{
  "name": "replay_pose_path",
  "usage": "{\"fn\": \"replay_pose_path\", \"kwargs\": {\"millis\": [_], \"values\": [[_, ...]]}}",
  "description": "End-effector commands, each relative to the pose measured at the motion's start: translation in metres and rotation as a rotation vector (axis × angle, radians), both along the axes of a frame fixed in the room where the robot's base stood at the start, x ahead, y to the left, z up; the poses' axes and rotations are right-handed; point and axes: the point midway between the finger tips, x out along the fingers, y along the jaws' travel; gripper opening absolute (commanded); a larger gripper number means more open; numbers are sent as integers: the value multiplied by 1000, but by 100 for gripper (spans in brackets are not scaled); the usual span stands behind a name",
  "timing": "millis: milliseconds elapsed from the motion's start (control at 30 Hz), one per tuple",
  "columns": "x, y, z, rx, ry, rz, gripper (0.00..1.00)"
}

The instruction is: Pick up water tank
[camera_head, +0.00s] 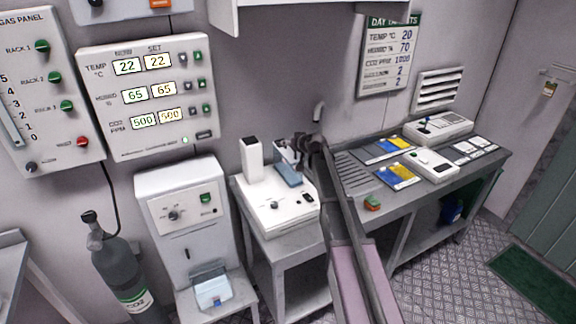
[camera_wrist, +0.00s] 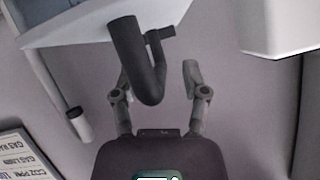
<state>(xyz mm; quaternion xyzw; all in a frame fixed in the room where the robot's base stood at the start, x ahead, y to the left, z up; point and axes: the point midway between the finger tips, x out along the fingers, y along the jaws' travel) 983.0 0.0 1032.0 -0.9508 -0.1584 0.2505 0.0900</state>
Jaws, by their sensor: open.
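A small blue-grey, tank-like block (camera_head: 289,174) stands on a white bench unit (camera_head: 268,215) in the head view; I take it to be the water tank, though I cannot be sure. My gripper (camera_head: 304,150) is just above and behind it, overlapping it in the picture. In the wrist view my gripper (camera_wrist: 157,82) is open, its two fingers apart with nothing clamped. A dark hooked tube (camera_wrist: 138,60) shows between and beyond the fingertips. A pale surface (camera_wrist: 85,22) lies behind it. Contact cannot be told.
A tall white block (camera_head: 252,160) stands left of my gripper. A grey spout (camera_head: 318,112) is on the wall behind. A counter (camera_head: 400,205) with cards and devices extends right. A white machine (camera_head: 180,200) and a gas cylinder (camera_head: 118,270) stand left.

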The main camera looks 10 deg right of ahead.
Motion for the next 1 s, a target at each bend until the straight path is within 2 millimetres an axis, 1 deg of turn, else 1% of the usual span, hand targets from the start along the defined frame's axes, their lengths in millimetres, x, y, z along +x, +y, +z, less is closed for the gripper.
{"fn": "replay_pose_path", "kwargs": {"millis": [33,133,700,767,800,867,900,1000], "values": [[5,2,-4,0,0,0,58],[8,3,-5,1,0,0,58],[8,4,-4,0,0,0,58],[8,4,-4,0,0,0,40],[8,4,-4,0,0,0,28],[8,4,-4,0,0,0,11],[8,4,-4,0,0,0,0],[8,4,-5,0,1,0,0]]}}
